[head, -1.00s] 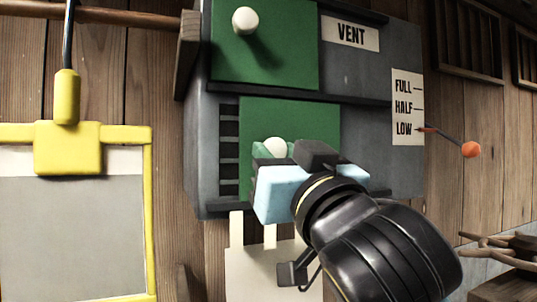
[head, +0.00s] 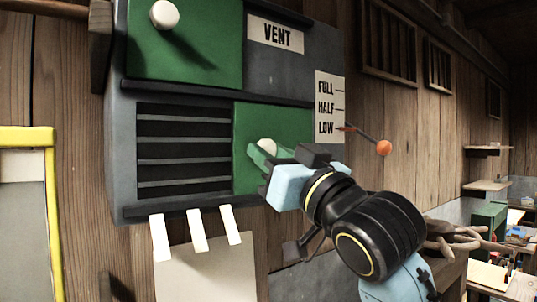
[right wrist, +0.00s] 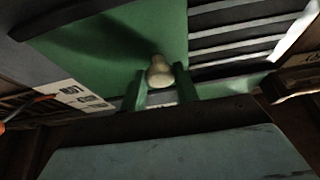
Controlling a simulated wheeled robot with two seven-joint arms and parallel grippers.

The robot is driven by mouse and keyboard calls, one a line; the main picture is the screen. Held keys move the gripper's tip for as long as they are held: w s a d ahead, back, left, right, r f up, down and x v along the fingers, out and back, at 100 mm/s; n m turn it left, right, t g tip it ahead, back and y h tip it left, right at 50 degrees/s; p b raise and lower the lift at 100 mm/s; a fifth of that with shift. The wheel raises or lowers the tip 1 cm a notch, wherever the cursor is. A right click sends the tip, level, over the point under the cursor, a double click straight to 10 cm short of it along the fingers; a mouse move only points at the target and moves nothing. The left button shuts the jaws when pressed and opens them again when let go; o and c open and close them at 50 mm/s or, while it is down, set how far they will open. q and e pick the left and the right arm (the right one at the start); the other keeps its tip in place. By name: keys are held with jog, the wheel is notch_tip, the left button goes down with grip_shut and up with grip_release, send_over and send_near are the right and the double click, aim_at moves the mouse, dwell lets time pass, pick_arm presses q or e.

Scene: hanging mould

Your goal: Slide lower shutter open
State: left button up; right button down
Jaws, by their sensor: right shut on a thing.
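The lower shutter (head: 272,120) is a green panel on the grey vent box, with a white round knob (head: 267,147). It stands at the right of its track, and the dark slats (head: 183,148) show bare to its left. My right gripper (head: 264,156) is shut on the knob; its green fingers sit on either side of it. In the right wrist view the knob (right wrist: 159,72) is between the two fingers, with slats beside the panel. The upper green shutter (head: 190,50) with its own white knob (head: 164,14) covers the upper left. My left gripper is not in view.
A "VENT" label (head: 276,35) and a FULL/HALF/LOW scale (head: 327,105) are on the box. A lever with an orange ball (head: 384,148) points near LOW. White strips (head: 198,231) hang below the box. A yellow frame (head: 52,200) stands at left; shelves and a cluttered bench are at far right.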

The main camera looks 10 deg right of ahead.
jog(key=c, duration=1.3)
grip_release()
jog(key=shift+w+d, duration=0.1)
jog(key=shift+d, duration=0.1)
jog(key=shift+o, duration=1.1)
jog(key=shift+w+d, duration=0.1)
jog(key=shift+d, duration=0.05)
jog(key=shift+s, duration=0.25)
jog(key=b+v, duration=1.1)
jog(key=v, duration=0.2)
jog(key=shift+f, duration=0.1)
